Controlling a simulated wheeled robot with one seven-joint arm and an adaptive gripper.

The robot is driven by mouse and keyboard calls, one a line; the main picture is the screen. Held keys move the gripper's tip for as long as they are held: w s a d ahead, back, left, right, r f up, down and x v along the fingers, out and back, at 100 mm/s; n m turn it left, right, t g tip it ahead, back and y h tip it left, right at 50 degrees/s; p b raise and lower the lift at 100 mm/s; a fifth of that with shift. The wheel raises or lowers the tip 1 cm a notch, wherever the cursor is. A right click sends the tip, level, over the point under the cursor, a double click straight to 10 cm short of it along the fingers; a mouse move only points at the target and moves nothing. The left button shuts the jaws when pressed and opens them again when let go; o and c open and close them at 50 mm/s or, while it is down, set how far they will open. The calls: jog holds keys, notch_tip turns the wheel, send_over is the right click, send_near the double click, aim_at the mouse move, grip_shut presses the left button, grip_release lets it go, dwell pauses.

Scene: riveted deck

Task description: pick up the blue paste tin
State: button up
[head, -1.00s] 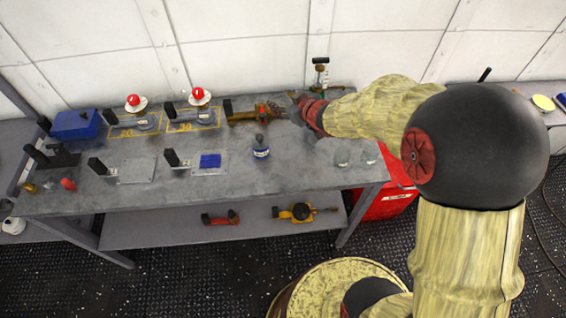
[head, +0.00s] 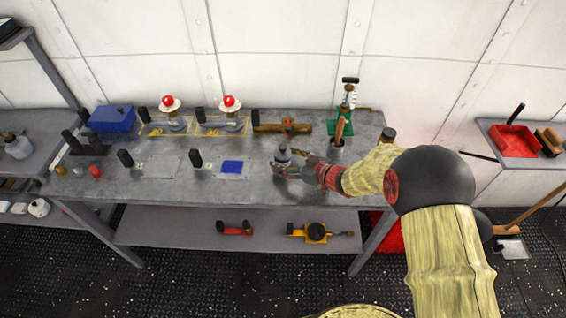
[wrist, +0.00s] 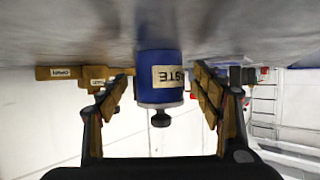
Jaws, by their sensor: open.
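The blue paste tin (head: 283,155) stands on the grey bench top, right of the blue square patch, with a dark knob on top. My gripper (head: 294,172) is at the tin, coming from the right, and partly hides its lower part. In the wrist view, which is upside down, the tin (wrist: 160,75) shows a blue body, a pale label reading PASTE and a knob. The open fingers of my gripper (wrist: 163,84) stand on either side of it, with a visible gap at each side.
A brown-handled item (head: 340,128) stands at the back right. A blue box (head: 112,118) is at the left. The bench front near the tin is clear.

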jog(key=shift+x, duration=0.95)
jog(key=shift+d, duration=0.1)
grip_shut()
